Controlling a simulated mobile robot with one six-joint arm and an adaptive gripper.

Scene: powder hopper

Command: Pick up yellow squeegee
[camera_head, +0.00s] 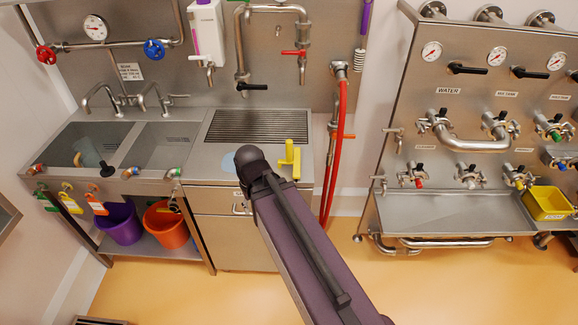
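The yellow squeegee (290,160) rests on the steel counter (213,163), at its right part near the front edge. Its handle and crosspiece both show. My own purple arm link with a black rounded end rises from the bottom of the picture and stops just left of the squeegee in the view. I cannot tell the distance between them. No fingers of my gripper can be made out.
Two sinks (168,147) lie left of the counter, with a purple bucket (120,222) and an orange bucket (166,224) below. A red hose (337,150) hangs right of the squeegee. A pale blue round item (229,164) lies beside my arm. A yellow bin (547,203) is far right.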

